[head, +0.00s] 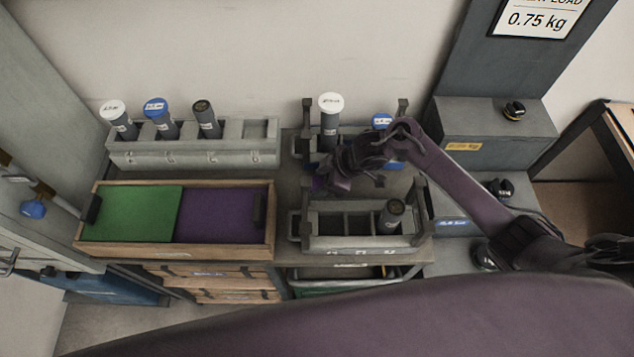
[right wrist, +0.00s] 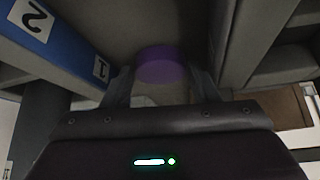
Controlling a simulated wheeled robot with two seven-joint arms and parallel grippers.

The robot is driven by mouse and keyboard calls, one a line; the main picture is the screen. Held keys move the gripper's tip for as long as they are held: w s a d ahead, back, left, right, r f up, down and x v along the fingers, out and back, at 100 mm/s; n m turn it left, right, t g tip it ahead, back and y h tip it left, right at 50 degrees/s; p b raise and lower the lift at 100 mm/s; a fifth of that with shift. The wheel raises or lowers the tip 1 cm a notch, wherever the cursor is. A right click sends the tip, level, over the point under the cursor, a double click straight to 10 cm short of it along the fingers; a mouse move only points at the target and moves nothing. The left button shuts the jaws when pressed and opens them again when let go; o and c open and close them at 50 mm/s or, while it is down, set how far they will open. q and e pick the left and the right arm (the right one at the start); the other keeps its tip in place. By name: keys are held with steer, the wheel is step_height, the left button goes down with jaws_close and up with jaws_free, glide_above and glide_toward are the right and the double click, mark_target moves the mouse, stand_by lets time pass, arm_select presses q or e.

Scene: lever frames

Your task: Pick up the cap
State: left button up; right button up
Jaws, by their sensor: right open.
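A purple cap (right wrist: 162,66) shows in the right wrist view, just beyond and between my right gripper's fingertips. In the head view a small purple patch, likely the same cap (head: 320,183), shows beside the gripper, mostly hidden by it. My right gripper (head: 338,181) is over the gap between the back and front racks. It is open, and its two fingers (right wrist: 162,88) stand apart with nothing clamped between them. I cannot tell whether a finger touches the cap. My left gripper is not in view.
A front rack (head: 350,242) holds a dark tube (head: 392,214) at its right end. A tall white-capped tube (head: 330,118) stands behind my gripper. The left rack (head: 190,155) holds three tubes. A wooden tray (head: 175,249) has green and purple halves. Blue numbered panel (right wrist: 55,38) flanks the fingers.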

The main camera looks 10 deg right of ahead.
steer(key=c, duration=0.6)
steer(key=shift+r, duration=0.1)
